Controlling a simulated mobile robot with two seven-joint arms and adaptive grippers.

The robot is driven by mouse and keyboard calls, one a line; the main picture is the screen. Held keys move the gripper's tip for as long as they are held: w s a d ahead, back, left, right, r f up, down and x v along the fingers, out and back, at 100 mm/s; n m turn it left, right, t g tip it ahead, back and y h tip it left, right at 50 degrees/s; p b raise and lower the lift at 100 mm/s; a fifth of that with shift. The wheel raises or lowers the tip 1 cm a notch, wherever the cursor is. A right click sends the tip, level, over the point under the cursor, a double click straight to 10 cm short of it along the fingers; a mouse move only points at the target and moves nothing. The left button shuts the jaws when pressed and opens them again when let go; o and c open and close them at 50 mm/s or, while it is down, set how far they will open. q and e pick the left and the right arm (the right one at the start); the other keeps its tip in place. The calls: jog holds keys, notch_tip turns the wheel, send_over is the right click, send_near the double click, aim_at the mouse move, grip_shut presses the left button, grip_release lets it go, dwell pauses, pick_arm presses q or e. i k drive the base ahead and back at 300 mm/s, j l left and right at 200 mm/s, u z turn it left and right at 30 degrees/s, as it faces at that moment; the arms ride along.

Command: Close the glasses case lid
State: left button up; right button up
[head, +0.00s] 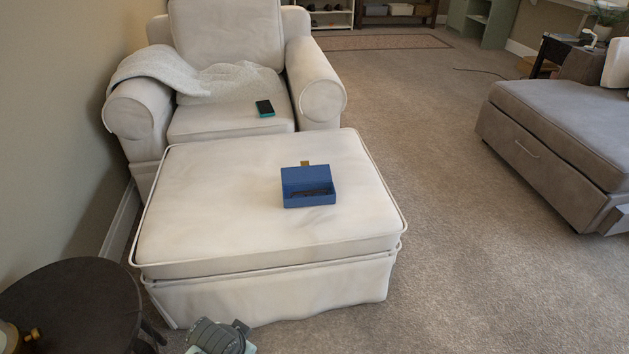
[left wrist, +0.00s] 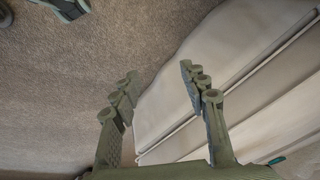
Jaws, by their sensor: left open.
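The blue glasses case (head: 308,200) stands open on the top of the cream ottoman (head: 215,215), right of its middle. Its lid (head: 305,177) is raised at the back, with a gold-coloured tab (head: 305,163) at its upper edge. Dark glasses (head: 312,192) lie inside. My left gripper (left wrist: 160,92) is open and empty in the left wrist view, with carpet and pale upholstery beyond its fingers. The glasses case does not show in that view. A grey-green part of my arm shows at the bottom of the head view, apart from the case. My right gripper is not in view.
A cream armchair (head: 230,50) with a grey throw (head: 190,76) and a dark phone-like object with a teal edge (head: 265,108) stands behind the ottoman. A dark round table (head: 70,305) is at lower left. Carpet (head: 460,250) is free to the right, before a grey couch (head: 565,125).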

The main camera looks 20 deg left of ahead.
aim_at(306, 172)
jog(key=i+l+z, duration=0.1)
jog(key=z, duration=0.3)
jog(key=i+l+z, duration=0.1)
jog(key=z, duration=0.25)
jog(key=i+z, duration=0.25)
jog(key=z, duration=0.15)
jog(key=i+u, duration=0.2)
jog(key=i, duration=0.65)
jog(key=i+l+u, duration=0.15)
jog(key=i, duration=0.65)
jog(key=i+u, duration=0.5)
jog(key=i, duration=0.25)
jog(key=i+l+u, duration=0.15)
jog(key=i+u, duration=0.3)
jog(key=i, duration=0.3)
jog(key=i+u, duration=0.8)
jog(key=i+l+u, duration=0.2)
jog(key=i+u, duration=0.2)
jog(key=u, duration=2.7)
jog(key=l+u, duration=0.45)
jog(key=k+l+u, duration=0.15)
jog(key=u, duration=0.35)
